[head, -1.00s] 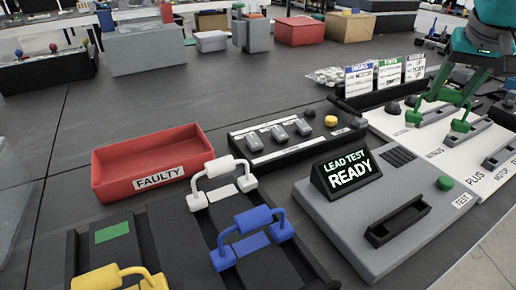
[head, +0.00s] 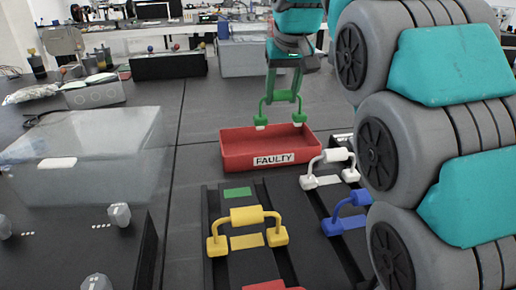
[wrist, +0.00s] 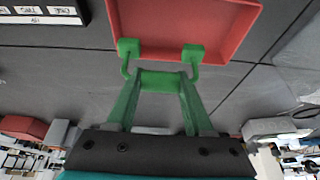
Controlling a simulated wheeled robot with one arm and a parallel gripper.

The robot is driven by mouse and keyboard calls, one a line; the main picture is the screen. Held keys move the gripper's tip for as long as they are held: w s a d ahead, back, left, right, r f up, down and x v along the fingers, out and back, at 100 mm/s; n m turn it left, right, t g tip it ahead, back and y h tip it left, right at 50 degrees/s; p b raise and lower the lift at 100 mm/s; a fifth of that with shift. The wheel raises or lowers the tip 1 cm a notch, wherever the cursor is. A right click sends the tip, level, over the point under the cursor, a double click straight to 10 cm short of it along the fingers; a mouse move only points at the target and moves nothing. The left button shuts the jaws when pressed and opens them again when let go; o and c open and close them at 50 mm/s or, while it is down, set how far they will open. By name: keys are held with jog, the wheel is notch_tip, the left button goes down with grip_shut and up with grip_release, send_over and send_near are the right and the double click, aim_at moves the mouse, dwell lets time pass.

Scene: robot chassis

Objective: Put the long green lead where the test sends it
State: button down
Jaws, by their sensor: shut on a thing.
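My gripper (head: 284,88) is shut on the long green lead (head: 263,108), a green handle-like piece with a plug at each end, hanging down. The lead is over the red tray labelled FAULTY (head: 272,159) in the head view. In the wrist view my gripper (wrist: 160,82) grips the lead's bar, and its plugs (wrist: 192,54) overlap the edge of the red tray (wrist: 215,12). I cannot tell how high the plugs are above the tray floor. The tray looks empty.
A black rack (head: 210,225) in front of the tray holds a yellow lead (head: 247,214), a white lead (head: 330,157) and a blue lead (head: 347,214). Its green-marked place (head: 238,193) is empty. A translucent grey box (head: 85,145) stands at left. My arm blocks the right side.

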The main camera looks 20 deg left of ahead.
jog(key=shift+s+a+f, duration=0.15)
jog(key=shift+a+f, duration=0.15)
jog(key=shift+a, duration=0.1)
jog(key=shift+s+a+f, duration=0.1)
jog(key=shift+f, duration=0.25)
jog(key=shift+f+b, duration=0.8)
jog(key=shift+f, duration=1.2)
jog(key=shift+c, duration=1)
grip_release()
jog(key=shift+r, duration=0.1)
